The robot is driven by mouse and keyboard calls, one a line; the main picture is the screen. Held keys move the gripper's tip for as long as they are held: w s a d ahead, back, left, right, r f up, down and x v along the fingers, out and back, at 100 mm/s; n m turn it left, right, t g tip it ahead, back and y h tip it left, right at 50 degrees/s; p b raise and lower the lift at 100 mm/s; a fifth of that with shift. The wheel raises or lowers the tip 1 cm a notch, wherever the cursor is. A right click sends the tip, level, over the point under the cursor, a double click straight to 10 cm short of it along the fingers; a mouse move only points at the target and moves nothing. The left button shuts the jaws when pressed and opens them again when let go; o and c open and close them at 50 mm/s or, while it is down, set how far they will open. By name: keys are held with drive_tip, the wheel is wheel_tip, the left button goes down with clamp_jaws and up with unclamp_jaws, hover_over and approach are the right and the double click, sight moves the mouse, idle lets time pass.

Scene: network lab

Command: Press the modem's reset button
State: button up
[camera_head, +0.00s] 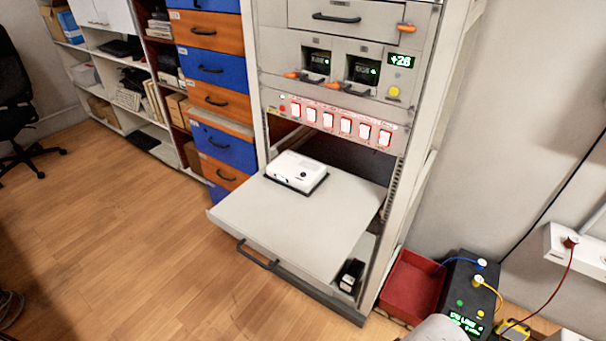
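A small white box (297,169) on a dark base sits on the pulled-out rack shelf, with a small dark spot on its front. A black box (463,296) with a lit green display stands on the floor at the lower right, with blue and yellow cables plugged in. It has small green and yellow round spots on top. I cannot tell for certain which box is the modem, and no reset button is clearly readable. My gripper is not in view; a pale rounded shape at the bottom edge may be part of my arm.
A red bin (411,284) stands between the rack and the black box. A row of lit switches (328,121) is above the shelf. The wooden floor at left is clear.

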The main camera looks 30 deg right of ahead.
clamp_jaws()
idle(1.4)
